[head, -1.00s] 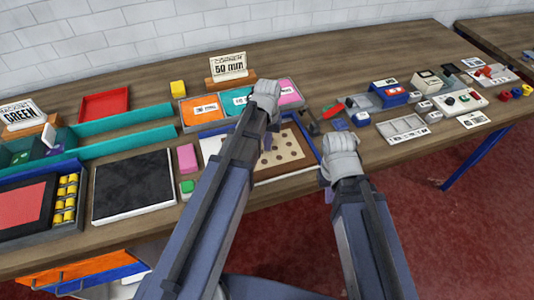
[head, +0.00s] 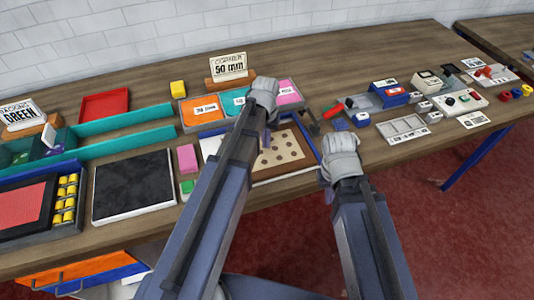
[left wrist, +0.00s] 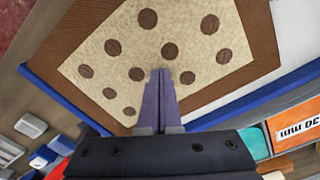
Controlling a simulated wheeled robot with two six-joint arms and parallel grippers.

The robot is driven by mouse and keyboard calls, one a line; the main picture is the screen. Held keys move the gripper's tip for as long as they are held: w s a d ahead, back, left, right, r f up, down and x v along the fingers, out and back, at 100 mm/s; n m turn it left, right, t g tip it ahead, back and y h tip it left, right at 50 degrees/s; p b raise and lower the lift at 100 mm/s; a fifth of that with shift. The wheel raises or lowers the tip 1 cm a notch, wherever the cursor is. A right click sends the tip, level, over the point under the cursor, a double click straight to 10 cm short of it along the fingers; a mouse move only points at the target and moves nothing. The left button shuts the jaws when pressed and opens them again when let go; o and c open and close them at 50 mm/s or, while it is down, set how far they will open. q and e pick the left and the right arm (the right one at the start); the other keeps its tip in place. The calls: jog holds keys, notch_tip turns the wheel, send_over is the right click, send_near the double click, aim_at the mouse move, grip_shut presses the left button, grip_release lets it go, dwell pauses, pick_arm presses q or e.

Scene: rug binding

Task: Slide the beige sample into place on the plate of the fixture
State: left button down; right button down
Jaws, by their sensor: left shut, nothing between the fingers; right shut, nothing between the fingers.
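The beige sample (head: 283,148) with brown dots lies flat on the brown plate (left wrist: 262,40) of the blue-edged fixture. In the left wrist view the sample (left wrist: 105,60) shows a brown margin along its visible sides, and its lower corner comes close to the blue rail (left wrist: 62,108). My left gripper (head: 267,140) is shut and empty over the sample; its fingertips also show in the left wrist view (left wrist: 161,74). I cannot tell whether they touch the sample. My left arm hides part of the fixture. My right gripper (head: 324,178) is shut and empty, right of the fixture.
A compartment tray with orange (head: 207,108), teal and pink (head: 288,92) pieces stands behind the fixture. A "50 mm" sign (head: 229,66) is behind it. A red-handled tool (head: 333,109) and small devices lie right.

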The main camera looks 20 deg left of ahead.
pick_arm(q)
jog(key=shift+w+a, duration=0.5)
jog(key=shift+w, duration=0.25)
jog(key=shift+w+a, duration=0.5)
jog(key=shift+w, duration=0.2)
jog(key=shift+w+a, duration=0.7)
jog(key=shift+w, duration=0.35)
jog(key=shift+w+a, duration=0.1)
jog(key=shift+w, duration=0.05)
jog(key=shift+w+a, duration=0.2)
jog(key=shift+w, duration=0.1)
jog(key=shift+d, duration=0.15)
